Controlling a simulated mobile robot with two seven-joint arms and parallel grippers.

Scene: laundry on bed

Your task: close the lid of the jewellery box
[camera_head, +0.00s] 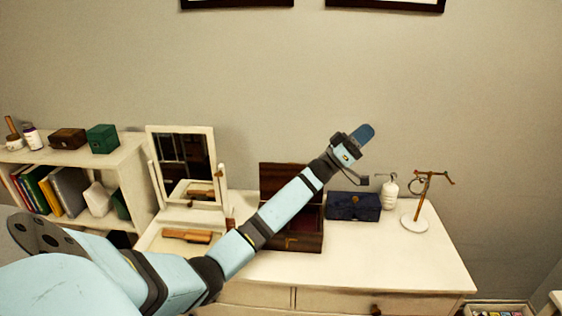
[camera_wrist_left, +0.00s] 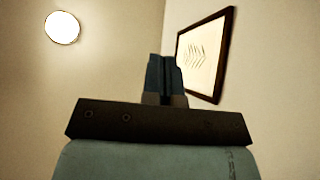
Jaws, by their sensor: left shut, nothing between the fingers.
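The dark wooden jewellery box (camera_head: 306,243) stands on the white dresser in the head view. Its lid (camera_head: 276,176) is raised at the back, and the reddish inside shows in part. My left arm crosses in front of the box and hides part of the lid and the inside. My left gripper (camera_head: 363,134) is raised above and to the right of the box, apart from it, against the wall. Its fingers are shut and empty; they also show in the left wrist view (camera_wrist_left: 165,75). My right gripper is in neither view.
On the dresser (camera_head: 410,265), a mirror (camera_head: 184,163) stands left of the box. A dark blue box (camera_head: 353,206), a white bottle (camera_head: 389,192) and a wooden stand (camera_head: 419,205) are to the right. A shelf (camera_head: 125,155) with books is at the left. The dresser's front right is clear.

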